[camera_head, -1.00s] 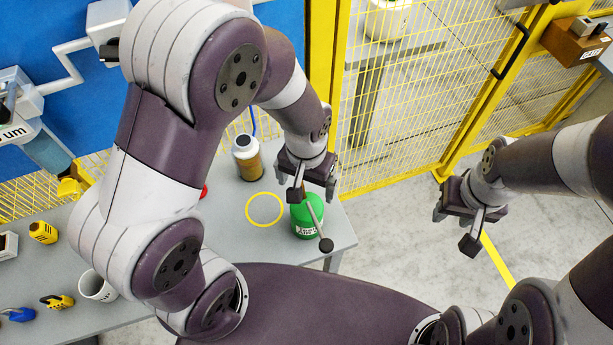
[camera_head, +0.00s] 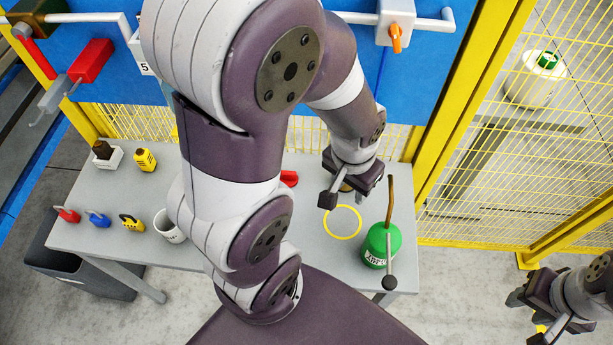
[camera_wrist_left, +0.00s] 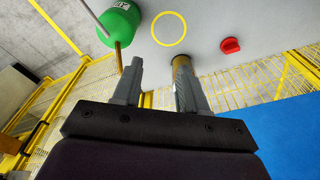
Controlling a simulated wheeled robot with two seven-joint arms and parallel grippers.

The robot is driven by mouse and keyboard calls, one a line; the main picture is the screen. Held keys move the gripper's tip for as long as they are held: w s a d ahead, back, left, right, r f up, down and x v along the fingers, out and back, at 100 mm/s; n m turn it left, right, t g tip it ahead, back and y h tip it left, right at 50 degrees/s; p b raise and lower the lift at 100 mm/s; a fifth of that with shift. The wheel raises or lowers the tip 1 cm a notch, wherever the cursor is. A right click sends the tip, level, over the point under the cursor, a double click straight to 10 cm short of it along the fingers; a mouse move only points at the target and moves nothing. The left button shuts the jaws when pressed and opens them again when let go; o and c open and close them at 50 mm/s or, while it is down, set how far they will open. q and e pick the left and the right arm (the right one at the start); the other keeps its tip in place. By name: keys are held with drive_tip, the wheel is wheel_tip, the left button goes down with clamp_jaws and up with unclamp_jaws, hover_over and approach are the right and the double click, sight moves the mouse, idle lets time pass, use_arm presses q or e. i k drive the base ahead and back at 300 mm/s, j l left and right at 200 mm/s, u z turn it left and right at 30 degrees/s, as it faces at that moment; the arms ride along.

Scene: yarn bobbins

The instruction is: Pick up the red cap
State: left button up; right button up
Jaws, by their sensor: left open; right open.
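The red cap (camera_head: 289,178) lies on the grey table, partly hidden behind my left arm in the head view. In the left wrist view the whole red cap (camera_wrist_left: 230,46) shows on the table, right of the fingers and apart from them. My left gripper (camera_head: 352,192) is open and empty above the table, right of the cap in the head view. Its two fingers (camera_wrist_left: 158,72) also show in the wrist view. A brown bobbin (camera_wrist_left: 182,75) shows behind the right finger there. My right gripper (camera_head: 528,318) is open and empty, off the table at lower right.
A green oil can (camera_head: 381,245) with a long spout stands near the table's right edge. A yellow ring (camera_head: 342,237) lies beside it. Padlocks (camera_head: 130,222) and a white cup (camera_head: 168,232) are at left. A yellow mesh fence (camera_head: 470,185) and blue panel (camera_head: 400,75) stand behind.

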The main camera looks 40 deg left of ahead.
sight(290, 178)
drive_tip(key=u, duration=1.6)
drive_tip(key=j+z, duration=0.35)
drive_tip(key=i+j+z, duration=0.1)
drive_tip(key=z, duration=0.25)
drive_tip(key=j+z, duration=0.35)
drive_tip(key=k+l, duration=0.05)
drive_tip(key=l, duration=0.05)
